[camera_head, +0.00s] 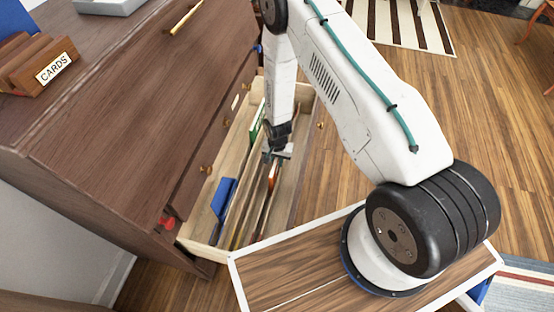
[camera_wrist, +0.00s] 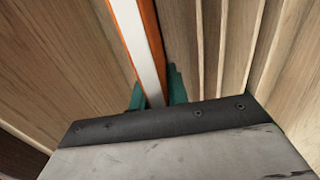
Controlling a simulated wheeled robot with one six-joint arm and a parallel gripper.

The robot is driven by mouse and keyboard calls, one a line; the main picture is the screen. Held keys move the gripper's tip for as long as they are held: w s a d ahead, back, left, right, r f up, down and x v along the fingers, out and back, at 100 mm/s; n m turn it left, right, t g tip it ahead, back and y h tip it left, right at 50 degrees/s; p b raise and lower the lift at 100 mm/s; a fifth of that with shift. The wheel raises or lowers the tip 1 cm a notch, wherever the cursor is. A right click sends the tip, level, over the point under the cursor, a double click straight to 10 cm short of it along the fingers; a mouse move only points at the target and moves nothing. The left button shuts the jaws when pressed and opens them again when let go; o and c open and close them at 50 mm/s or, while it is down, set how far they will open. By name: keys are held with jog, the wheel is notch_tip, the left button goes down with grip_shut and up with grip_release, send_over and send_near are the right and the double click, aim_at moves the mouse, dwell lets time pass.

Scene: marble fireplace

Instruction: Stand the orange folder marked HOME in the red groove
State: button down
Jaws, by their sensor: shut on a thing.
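My gripper (camera_head: 277,155) reaches down into the open wooden drawer and is shut on the orange folder (camera_head: 272,176). In the wrist view, the folder's orange sides and white edge (camera_wrist: 143,50) run between the teal fingertips (camera_wrist: 157,96). The folder stands on edge, low in the drawer among the wooden dividers. I cannot read a HOME mark on it. I cannot make out a red groove in either view, and the folder's lower edge is hidden.
The drawer (camera_head: 203,249) has long, thin dividers. A blue folder (camera_head: 222,198) stands at its left and a green one (camera_head: 257,122) farther back. A CARDS rack (camera_head: 38,68) sits on the dark cabinet. Drawer walls are close on both sides of my gripper.

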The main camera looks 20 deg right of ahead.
jog(key=shift+f, duration=0.1)
jog(key=c, duration=1.3)
grip_release()
jog(key=shift+r, duration=4.5)
jog(key=shift+s, duration=0.1)
